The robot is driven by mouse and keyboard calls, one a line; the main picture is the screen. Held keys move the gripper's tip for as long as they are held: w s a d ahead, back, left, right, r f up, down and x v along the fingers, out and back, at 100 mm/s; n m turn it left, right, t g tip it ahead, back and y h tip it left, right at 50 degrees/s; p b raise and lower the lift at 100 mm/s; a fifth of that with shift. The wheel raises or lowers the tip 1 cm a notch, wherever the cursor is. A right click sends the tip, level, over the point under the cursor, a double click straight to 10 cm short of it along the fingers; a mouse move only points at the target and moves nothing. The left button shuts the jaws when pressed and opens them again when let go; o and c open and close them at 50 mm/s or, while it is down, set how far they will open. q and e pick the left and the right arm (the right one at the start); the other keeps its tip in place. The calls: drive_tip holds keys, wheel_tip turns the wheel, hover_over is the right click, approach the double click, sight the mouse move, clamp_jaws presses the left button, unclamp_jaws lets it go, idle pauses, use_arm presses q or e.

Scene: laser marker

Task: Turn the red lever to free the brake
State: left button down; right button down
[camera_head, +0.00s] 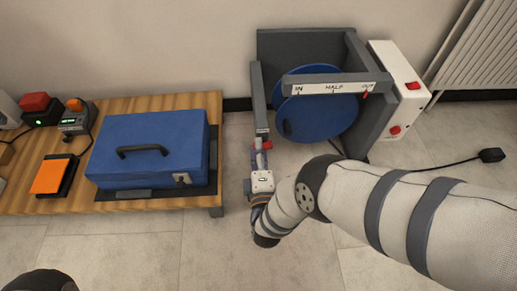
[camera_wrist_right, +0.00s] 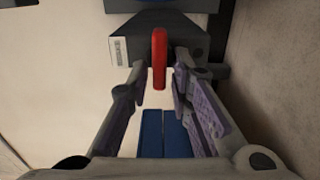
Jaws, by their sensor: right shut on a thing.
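The red lever (camera_head: 266,144) sits at the lower end of the grey frame's left upright, in the head view. In the right wrist view the red lever (camera_wrist_right: 160,58) stands upright in the picture, in front of a dark grey block. My right gripper (camera_head: 262,157) is at the lever, shut on it. In the wrist view its fingers (camera_wrist_right: 160,82) lie on either side of the lever's lower end. My left gripper is not in view.
The grey frame (camera_head: 268,48) holds a blue disc (camera_head: 318,118) under a scale (camera_head: 333,88) marked IN, HALF, OUT. A white box (camera_head: 402,85) with red switches adjoins its right side. A wooden table (camera_head: 60,205) at left bears a blue case (camera_head: 145,150).

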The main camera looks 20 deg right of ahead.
drive_tip(key=shift+s+d, duration=0.1)
drive_tip(key=shift+d, duration=0.05)
idle(0.3)
drive_tip(key=c, duration=1.7)
unclamp_jaws()
drive_tip(key=v, duration=1.2)
